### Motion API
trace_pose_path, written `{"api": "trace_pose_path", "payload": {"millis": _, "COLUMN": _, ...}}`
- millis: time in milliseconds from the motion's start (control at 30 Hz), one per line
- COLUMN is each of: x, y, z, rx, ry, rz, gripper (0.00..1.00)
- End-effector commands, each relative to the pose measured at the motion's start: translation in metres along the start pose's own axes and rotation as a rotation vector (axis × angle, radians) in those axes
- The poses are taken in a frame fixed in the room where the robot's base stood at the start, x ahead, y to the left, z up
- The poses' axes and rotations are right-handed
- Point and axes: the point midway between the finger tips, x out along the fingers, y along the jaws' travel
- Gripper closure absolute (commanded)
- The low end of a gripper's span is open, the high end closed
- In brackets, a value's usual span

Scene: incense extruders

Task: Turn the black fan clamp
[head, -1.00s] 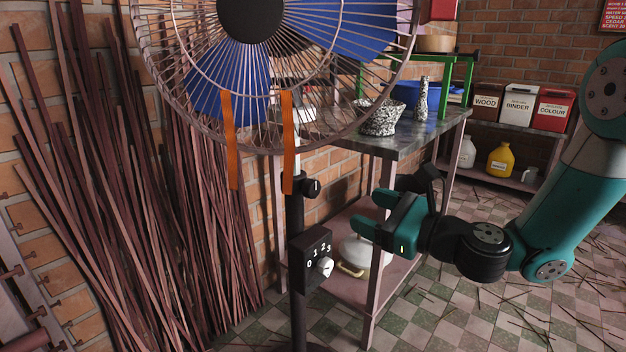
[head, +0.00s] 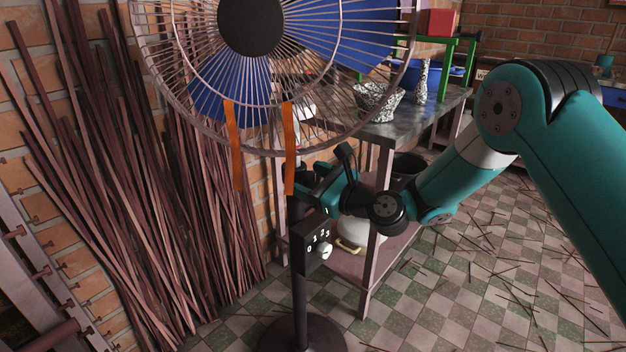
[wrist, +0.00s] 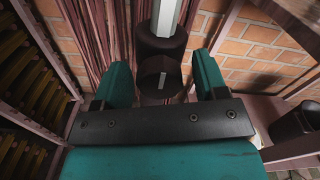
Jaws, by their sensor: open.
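The black fan clamp is a dark collar (wrist: 161,42) on the fan's pole with a knob (wrist: 158,88) that has a pale stripe. In the wrist view the knob sits between the two teal fingers of my gripper (wrist: 162,75), with a gap on both sides. My gripper (head: 304,188) is open and reaches the pole from the right in the head view. There it mostly hides the clamp. The pale upper pole (wrist: 167,14) rises out of the collar. I cannot tell how far the fingertips reach past the knob.
The fan cage (head: 250,120) with orange ribbons (head: 289,150) hangs just above my gripper. A control box (head: 312,248) with a white dial (head: 326,252) is below it. A stone-topped table (head: 400,130) stands right behind. Bundled sticks (head: 150,200) lean on the left wall.

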Motion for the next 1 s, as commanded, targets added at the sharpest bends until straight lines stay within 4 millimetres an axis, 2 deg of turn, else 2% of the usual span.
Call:
{"api": "trace_pose_path", "payload": {"millis": 167, "x": -0.0001, "y": 0.0001, "z": -0.0001, "rx": 0.0, "ry": 0.0, "rz": 0.0, "gripper": 0.34}}
{"api": "trace_pose_path", "payload": {"millis": 267, "x": -0.0003, "y": -0.0001, "z": -0.0001, "rx": 0.0, "ry": 0.0, "rz": 0.0, "gripper": 0.52}}
{"api": "trace_pose_path", "payload": {"millis": 400, "x": -0.0005, "y": -0.0002, "z": -0.0001, "rx": 0.0, "ry": 0.0, "rz": 0.0, "gripper": 0.83}}
{"api": "trace_pose_path", "payload": {"millis": 733, "x": -0.0008, "y": 0.0002, "z": -0.0004, "rx": -0.03, "ry": 0.001, "rz": 0.001, "gripper": 0.83}}
{"api": "trace_pose_path", "payload": {"millis": 1000, "x": -0.0009, "y": 0.0007, "z": -0.0009, "rx": -0.183, "ry": 0.001, "rz": 0.002, "gripper": 0.83}}
